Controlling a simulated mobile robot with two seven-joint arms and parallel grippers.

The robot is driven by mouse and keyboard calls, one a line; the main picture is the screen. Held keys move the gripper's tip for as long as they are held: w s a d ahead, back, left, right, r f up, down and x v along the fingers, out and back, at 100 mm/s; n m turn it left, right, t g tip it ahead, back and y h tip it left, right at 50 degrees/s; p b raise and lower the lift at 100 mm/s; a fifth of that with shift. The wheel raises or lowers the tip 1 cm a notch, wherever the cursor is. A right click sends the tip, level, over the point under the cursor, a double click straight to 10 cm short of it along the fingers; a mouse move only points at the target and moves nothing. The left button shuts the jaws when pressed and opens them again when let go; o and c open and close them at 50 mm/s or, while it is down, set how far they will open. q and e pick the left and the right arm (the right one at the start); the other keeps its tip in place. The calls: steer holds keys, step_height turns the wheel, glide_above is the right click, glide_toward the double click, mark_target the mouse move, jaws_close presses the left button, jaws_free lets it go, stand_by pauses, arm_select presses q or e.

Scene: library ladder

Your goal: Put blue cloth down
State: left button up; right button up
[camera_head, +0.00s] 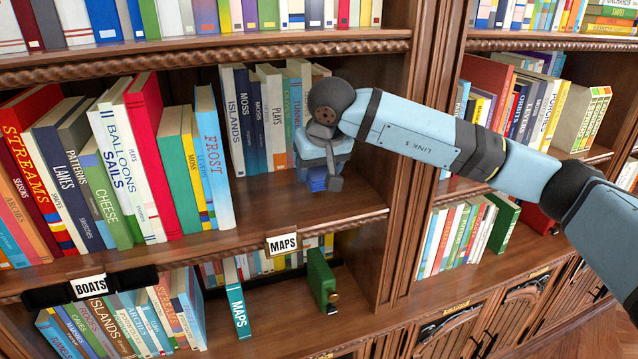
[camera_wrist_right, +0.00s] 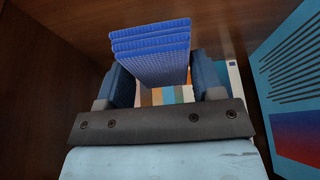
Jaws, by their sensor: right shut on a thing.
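The blue cloth (camera_head: 318,180) is folded in a small stack of layers. It shows larger in the right wrist view (camera_wrist_right: 152,52), with its ridged, woven edges towards the camera. My right gripper (camera_head: 325,170) reaches into the shelf compartment above the MAPS label (camera_head: 283,243) and is shut on the cloth. Its two dark blue fingers (camera_wrist_right: 162,82) stand on either side of the cloth in the right wrist view. The cloth is low, close over the bare shelf board (camera_head: 270,212); I cannot tell whether it touches. My left gripper is not in view.
Upright books (camera_head: 262,118) stand behind and left of the gripper. The wooden divider (camera_head: 397,170) is close on its right. The board in front is free. Below, a green book (camera_head: 320,280) and a teal MAPS book (camera_head: 237,311) stand. Dark shapes flank the BOATS label (camera_head: 89,287).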

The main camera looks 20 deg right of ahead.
mark_target(322, 175)
steer(key=shift+f, duration=0.95)
step_height(322, 175, down, 3)
steer(key=shift+r+p, duration=0.1)
steer(key=shift+p, duration=1.05)
steer(key=shift+w+d+f, duration=0.1)
steer(key=shift+w+f, duration=0.05)
steer(key=shift+f, duration=0.15)
steer(key=shift+f+b, duration=0.3)
steer(key=shift+b, duration=0.15)
steer(key=o, duration=0.8)
steer(key=shift+r, duration=0.1)
steer(key=shift+o, duration=0.2)
steer(key=shift+r+p, duration=0.2)
steer(key=shift+p, duration=0.2)
steer(key=shift+r, duration=0.25)
steer(key=b+v, duration=0.2)
steer(key=v, duration=0.3)
steer(key=shift+s+r, duration=0.55)
steer(key=shift+r, duration=0.35)
